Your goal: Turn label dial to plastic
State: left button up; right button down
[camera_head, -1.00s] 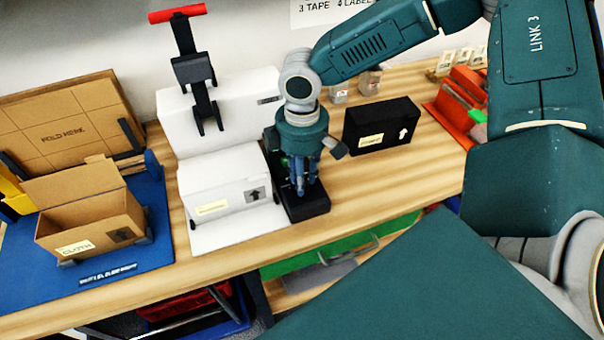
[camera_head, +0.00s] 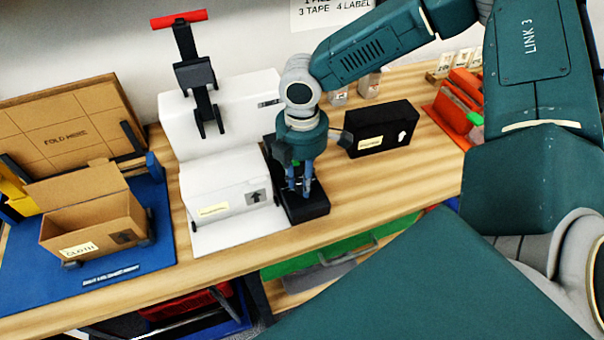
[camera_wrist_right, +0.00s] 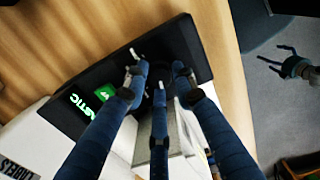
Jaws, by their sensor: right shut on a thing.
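The black label device (camera_head: 314,208) stands on the bench beside a white box, and it also shows in the wrist view (camera_wrist_right: 178,38). Its screen has green lettering (camera_wrist_right: 78,104) ending in "ASTIC"; a finger covers part of the screen. My right gripper (camera_head: 300,192) points down over the device. In the wrist view its three blue fingers (camera_wrist_right: 158,80) are closed around the dial, which is mostly hidden between them. My left gripper (camera_wrist_right: 290,65) shows only in the wrist view, above the floor, with its fingers spread and empty.
A white box (camera_head: 222,190) stands close left of the device, before a taller white machine (camera_head: 180,115). A black box (camera_head: 385,132) stands to the right. An open carton labelled CLOTH (camera_head: 95,225) sits on a blue mat (camera_head: 40,285). Bare bench lies right of the device.

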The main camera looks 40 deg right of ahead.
jog(key=c, duration=1.4)
grip_release()
notch_tip(320, 180, up, 12)
jog(key=shift+f, duration=0.1)
